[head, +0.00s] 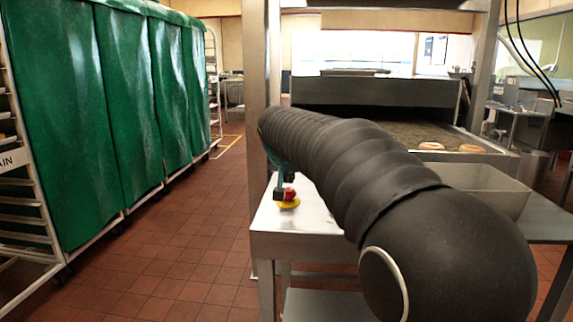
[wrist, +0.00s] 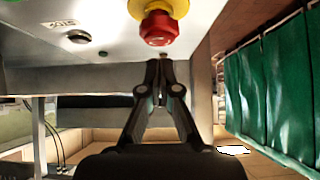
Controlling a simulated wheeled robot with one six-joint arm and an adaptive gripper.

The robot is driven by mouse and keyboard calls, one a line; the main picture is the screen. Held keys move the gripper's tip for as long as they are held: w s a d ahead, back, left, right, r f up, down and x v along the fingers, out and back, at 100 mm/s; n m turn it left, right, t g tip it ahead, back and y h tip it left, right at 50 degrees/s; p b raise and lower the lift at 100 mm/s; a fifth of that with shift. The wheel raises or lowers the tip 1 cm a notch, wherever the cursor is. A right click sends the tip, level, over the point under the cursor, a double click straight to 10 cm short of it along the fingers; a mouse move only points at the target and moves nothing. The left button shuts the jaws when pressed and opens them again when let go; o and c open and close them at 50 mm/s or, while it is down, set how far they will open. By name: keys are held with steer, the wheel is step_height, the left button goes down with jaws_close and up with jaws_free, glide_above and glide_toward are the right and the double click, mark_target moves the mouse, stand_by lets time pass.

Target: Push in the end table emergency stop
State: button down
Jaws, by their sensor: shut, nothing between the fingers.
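The emergency stop is a red mushroom button (head: 290,194) on a yellow base (head: 289,204), on the pale top of the metal end table (head: 310,217). In the wrist view the red button (wrist: 158,28) shows large at the top centre, its yellow base (wrist: 180,8) partly cut off by the frame edge. My gripper (wrist: 160,66) is shut and empty, its fingertips just below the button in that picture. In the head view my gripper's dark end shows close beside the red button, mostly hidden behind my arm. I cannot tell whether they touch.
A small dark round knob (wrist: 78,36) sits beside a label on the table in the wrist view. A metal bin (head: 485,188) stands right of my arm, before a conveyor with doughnuts (head: 432,146). Green-covered racks (head: 110,100) line the left; the tiled floor (head: 175,260) between is clear.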

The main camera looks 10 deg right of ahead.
mark_target(288, 192)
steer(key=shift+f, duration=0.9)
steer(key=shift+s+f+b, duration=0.1)
steer(key=shift+f+b, duration=1)
steer(key=shift+f, duration=0.25)
steer(key=shift+r+p, duration=0.4)
steer(key=shift+r, duration=0.1)
step_height(288, 192, up, 5)
steer(key=p, duration=0.2)
steer(key=shift+r+p, duration=0.1)
steer(key=shift+p, duration=0.3)
steer(key=b+v, duration=0.1)
steer(key=v, duration=0.8)
steer(key=shift+s, duration=0.2)
steer(key=shift+a+r, duration=0.1)
